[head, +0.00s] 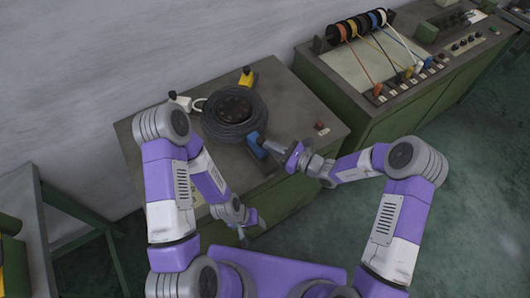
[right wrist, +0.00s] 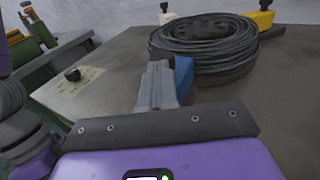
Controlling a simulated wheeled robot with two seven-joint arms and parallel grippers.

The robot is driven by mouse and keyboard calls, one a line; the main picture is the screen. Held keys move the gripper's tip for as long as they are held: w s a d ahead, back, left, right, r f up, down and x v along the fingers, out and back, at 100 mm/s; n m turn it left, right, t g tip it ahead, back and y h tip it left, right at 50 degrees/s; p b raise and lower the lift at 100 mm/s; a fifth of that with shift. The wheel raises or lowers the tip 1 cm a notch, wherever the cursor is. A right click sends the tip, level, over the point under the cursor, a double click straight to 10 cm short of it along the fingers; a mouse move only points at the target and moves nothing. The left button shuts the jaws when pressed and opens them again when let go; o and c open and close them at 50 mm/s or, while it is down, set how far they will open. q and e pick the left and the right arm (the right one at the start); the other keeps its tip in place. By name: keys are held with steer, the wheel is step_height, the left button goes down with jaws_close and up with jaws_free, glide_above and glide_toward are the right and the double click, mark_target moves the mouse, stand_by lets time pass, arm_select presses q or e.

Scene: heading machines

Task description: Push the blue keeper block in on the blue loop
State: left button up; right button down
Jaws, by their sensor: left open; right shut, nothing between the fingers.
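The blue keeper block (head: 257,146) stands at the near side of a dark cable coil (head: 232,134) on the bench, close against it. It also shows in the right wrist view (right wrist: 184,74), partly behind my fingers. I cannot make out a separate blue loop. My right gripper (head: 272,147) is shut and empty, its tips right at the blue block; I cannot tell whether they touch. In the right wrist view its grey fingers (right wrist: 157,84) point at the coil, overlapping the block's left side. My left gripper (head: 246,224) is open and empty near the bench's front edge.
A white block (head: 180,101) with a white loop and a yellow block (head: 247,77) stand around the coil's far side. A red button (head: 321,127) is at the bench's right. A green machine (head: 400,100) with coloured wires stands to the right.

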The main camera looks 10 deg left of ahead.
steer(key=shift+w+r, duration=0.15)
steer(key=shift+w, duration=0.15)
steer(key=shift+r, duration=0.1)
steer(key=shift+d, duration=0.45)
steer(key=v, duration=1.3)
steer(key=shift+s+f+p, duration=0.25)
steer(key=shift+s+p, duration=0.1)
